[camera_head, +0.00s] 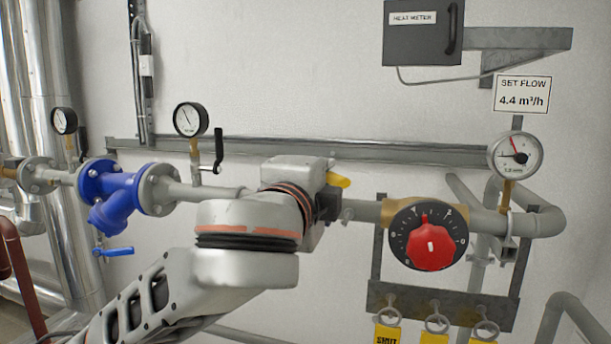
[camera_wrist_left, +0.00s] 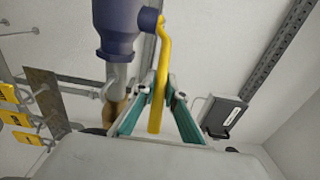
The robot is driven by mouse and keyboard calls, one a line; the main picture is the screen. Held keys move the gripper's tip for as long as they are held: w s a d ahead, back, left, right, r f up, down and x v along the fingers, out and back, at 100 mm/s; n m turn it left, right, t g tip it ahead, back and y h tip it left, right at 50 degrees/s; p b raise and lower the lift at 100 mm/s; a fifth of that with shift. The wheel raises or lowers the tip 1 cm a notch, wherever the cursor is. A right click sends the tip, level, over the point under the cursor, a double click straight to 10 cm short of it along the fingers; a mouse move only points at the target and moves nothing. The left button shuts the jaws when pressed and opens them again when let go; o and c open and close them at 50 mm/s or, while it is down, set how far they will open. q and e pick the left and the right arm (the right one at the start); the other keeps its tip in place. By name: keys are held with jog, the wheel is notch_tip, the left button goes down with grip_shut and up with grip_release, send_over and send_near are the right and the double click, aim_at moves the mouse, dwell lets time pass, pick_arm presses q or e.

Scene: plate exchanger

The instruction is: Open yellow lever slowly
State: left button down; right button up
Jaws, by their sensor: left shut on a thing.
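The yellow lever (camera_head: 339,180) shows in the head view as a short yellow end just past my left gripper (camera_head: 328,203), which is mostly hidden by my own wrist. In the left wrist view the lever (camera_wrist_left: 163,48) runs from a dark blue valve body (camera_wrist_left: 118,28) down between the teal fingers of my left gripper (camera_wrist_left: 160,94). The fingers are shut on the lever, one on each side. The valve body is hidden behind my arm in the head view. My right gripper is not in view.
A red knob (camera_head: 430,246) on a black dial is right of my gripper. A pressure gauge (camera_head: 515,156) is farther right, below a "SET FLOW 4.4 m³/h" sign (camera_head: 521,94). A blue strainer (camera_head: 120,188) is left. Yellow tags (camera_head: 387,334) hang below; a grey heat meter box (camera_head: 423,33) is above.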

pick_arm(q)
jog(key=shift+w+d+r+n+t+y, duration=0.1)
jog(key=shift+w+d+n+t+y, duration=0.1)
jog(key=shift+d+n+y, duration=0.35)
jog(key=shift+w+d+n+t+y, duration=0.2)
jog(key=shift+d+n+y, duration=0.15)
jog(key=shift+y, duration=0.4)
jog(key=c, duration=2.1)
grip_release()
jog(key=shift+w+d, duration=0.1)
